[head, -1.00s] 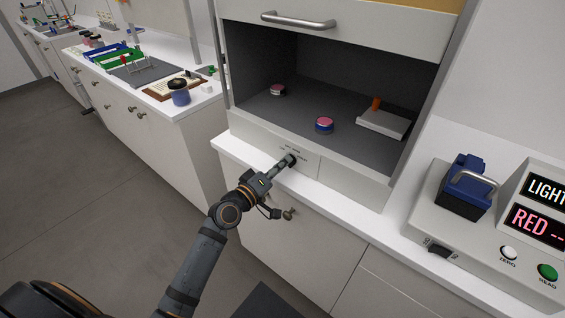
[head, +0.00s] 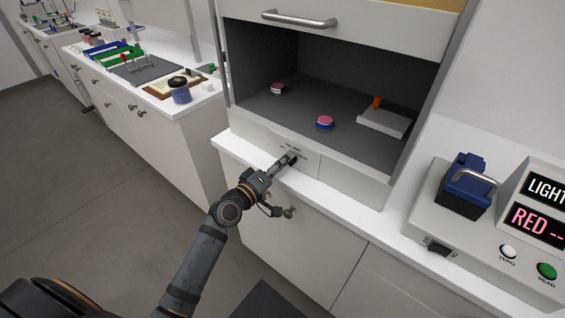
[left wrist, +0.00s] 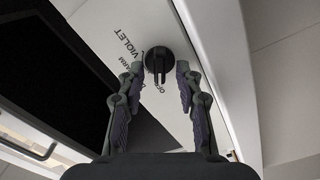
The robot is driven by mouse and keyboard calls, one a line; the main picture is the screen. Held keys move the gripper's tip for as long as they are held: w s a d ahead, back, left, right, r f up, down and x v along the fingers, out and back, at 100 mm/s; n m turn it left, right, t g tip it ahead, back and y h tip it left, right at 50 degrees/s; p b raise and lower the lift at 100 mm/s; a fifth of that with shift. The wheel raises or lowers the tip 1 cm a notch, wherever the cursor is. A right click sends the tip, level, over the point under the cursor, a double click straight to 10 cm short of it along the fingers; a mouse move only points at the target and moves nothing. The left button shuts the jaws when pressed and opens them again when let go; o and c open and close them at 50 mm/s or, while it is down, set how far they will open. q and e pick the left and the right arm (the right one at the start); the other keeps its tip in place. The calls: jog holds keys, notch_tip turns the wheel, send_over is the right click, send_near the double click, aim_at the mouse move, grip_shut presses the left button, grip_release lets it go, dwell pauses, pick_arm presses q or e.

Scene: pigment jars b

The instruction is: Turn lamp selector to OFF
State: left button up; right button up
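The lamp selector is a round black knob (left wrist: 159,61) with a raised grip bar, on the white front panel (head: 253,142) below the cabinet opening. In the left wrist view the labels VIOLET and WARM are readable, and another, partly hidden label by the knob looks like OFF. My left gripper (left wrist: 158,75) is open, its two fingertips on either side of the knob's lower part; I cannot tell whether they touch it. In the head view my left gripper (head: 287,162) reaches the panel and mostly hides the knob. My right gripper is not in view.
Inside the cabinet are two pink-topped jars (head: 324,123) and a white block (head: 384,122) with an orange piece. A white counter ledge (head: 330,196) runs below the panel. A meter with a blue-lidded part (head: 462,190) stands to the right. A side bench is at left.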

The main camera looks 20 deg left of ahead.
pick_arm(q)
jog(key=shift+s, duration=0.1)
jog(key=v, duration=0.7)
jog(key=shift+s, duration=0.15)
jog(key=shift+a, duration=0.1)
jog(key=s+a+f+m+g+y, duration=0.1)
jog(key=s+a+f+g+y, duration=0.15)
jog(key=f, duration=0.85)
jog(key=s+a+f+g+y+p, duration=0.15)
jog(key=a+f, duration=0.25)
jog(key=f, duration=0.6)
jog(key=s+a+f+m+g+y, duration=0.15)
jog(key=a+f, duration=0.25)
jog(key=f, duration=0.7)
jog(key=s+f+m+g+y, duration=0.1)
jog(key=s+f+m+g, duration=0.35)
jog(key=s+f, duration=1.1)
jog(key=s+d+f+g, duration=0.1)
jog(key=s+f+g, duration=0.2)
jog(key=s, duration=0.6)
jog(key=s+d+f+m+g+p, duration=0.1)
jog(key=s+f, duration=0.3)
jog(key=s, duration=0.6)
jog(key=shift+s+d+f+m+g, duration=0.3)
jog(key=shift+d+g, duration=0.1)
jog(key=shift+g, duration=0.5)
